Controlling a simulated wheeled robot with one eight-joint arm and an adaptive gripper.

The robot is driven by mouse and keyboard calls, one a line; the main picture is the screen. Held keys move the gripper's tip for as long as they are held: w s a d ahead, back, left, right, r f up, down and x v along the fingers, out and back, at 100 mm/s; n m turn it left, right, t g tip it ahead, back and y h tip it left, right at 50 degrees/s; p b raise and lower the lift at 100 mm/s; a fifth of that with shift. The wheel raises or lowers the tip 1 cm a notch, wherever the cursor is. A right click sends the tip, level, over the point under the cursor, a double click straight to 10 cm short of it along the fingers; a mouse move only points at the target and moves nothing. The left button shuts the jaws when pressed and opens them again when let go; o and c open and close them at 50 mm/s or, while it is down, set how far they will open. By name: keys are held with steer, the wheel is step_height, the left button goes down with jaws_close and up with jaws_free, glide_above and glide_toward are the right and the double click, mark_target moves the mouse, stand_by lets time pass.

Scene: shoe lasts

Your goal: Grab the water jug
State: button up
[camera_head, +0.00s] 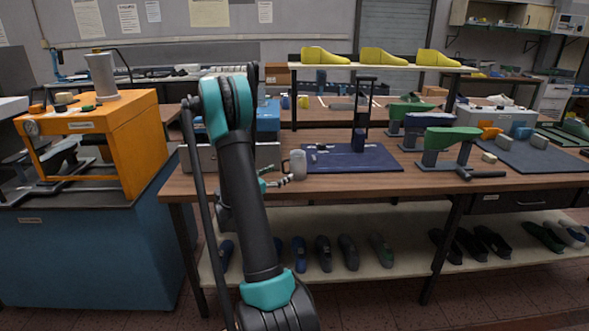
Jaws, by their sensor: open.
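A small pale grey jug (299,163) stands upright near the left end of the wooden workbench (240,186), beside the blue mat. A handle-like loop shows on its left side. My gripper (285,181) is open and empty, just left of and below the jug in the picture. Its fingers point toward the jug. The gripper's rear part is hidden behind my own black and teal arm. I cannot tell whether a fingertip touches the jug.
A dark blue mat (350,160) lies right of the jug. Grey metal drawers (266,156) stand behind my arm. Green-topped shoe-last stands (447,140) are farther right. An orange cabinet (140,137) with a grey cylinder (101,76) is at left. Shoes line the lower shelf (410,262).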

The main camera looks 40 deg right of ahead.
mark_target(292, 168)
steer(key=d, duration=0.3)
steer(key=w+d, duration=0.1)
steer(key=d, duration=0.2)
steer(key=w+d, duration=0.1)
steer(key=d, duration=0.3)
steer(key=shift+f, duration=0.2)
steer(key=shift+a, duration=0.1)
steer(key=c, duration=1.4)
